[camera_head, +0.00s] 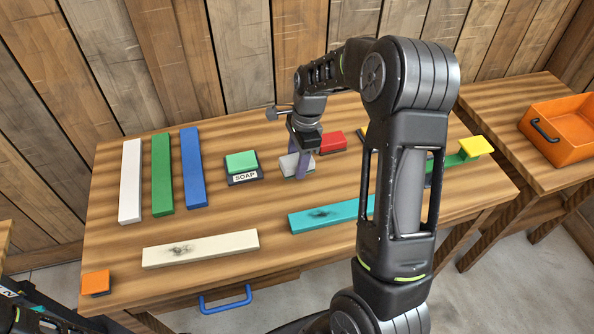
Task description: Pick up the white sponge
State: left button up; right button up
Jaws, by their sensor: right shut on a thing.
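The white sponge (290,165) is on the wooden table (270,206), near the middle, to the right of the soap. My right gripper (298,162) points down at it, its fingers shut on the sponge. The fingers hide part of the sponge. I cannot tell whether it is lifted clear of the tabletop. My left gripper is not in view.
A green soap (241,161) on a dark holder marked SOAP stands left of the sponge. A red block (331,141) is close on the right. White, green and blue bars lie at left; cream and teal bars lie in front. An orange bin (565,150) is on the right table.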

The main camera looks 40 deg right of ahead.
aim_at(294, 160)
notch_tip(294, 160, up, 6)
jog(key=shift+f+b, duration=0.15)
jog(key=shift+b, duration=0.15)
dwell(0.3)
